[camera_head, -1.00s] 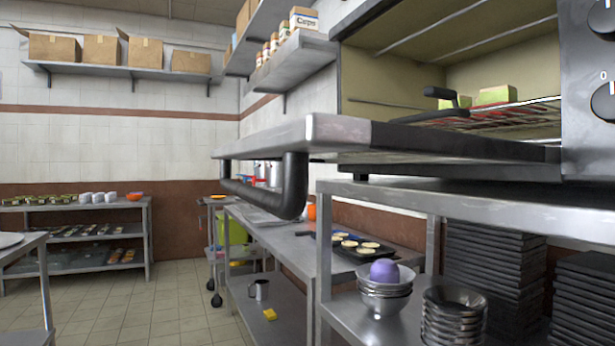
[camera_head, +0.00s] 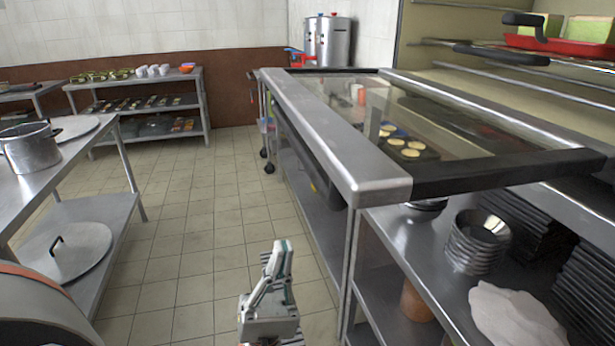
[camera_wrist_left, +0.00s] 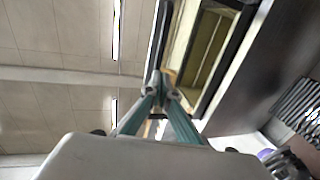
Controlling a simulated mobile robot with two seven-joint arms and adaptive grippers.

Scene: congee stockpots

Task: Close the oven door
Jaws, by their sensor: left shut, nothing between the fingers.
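The oven door (camera_head: 345,160) is open, folded down flat. It has a steel front frame, dark edges and a glass window, through which the shelf below shows. Its dark handle (camera_head: 318,168) runs under the front edge and is partly hidden by it. The oven's interior (camera_head: 455,55) is exposed at the upper right; its opening also shows in the left wrist view (camera_wrist_left: 207,62). My left gripper (camera_head: 279,246) points up over the floor, lower than the door and in front of it, apart from it. Its green fingers meet in the left wrist view (camera_wrist_left: 163,88), shut and empty. My right gripper is out of view.
A red tray (camera_head: 560,44) with green boxes sits inside the oven. Stacked metal bowls (camera_head: 477,242) and dark trays stand on the bench under it. A steel table (camera_head: 60,165) with a pot (camera_head: 30,150) is at the left. The tiled floor between is clear.

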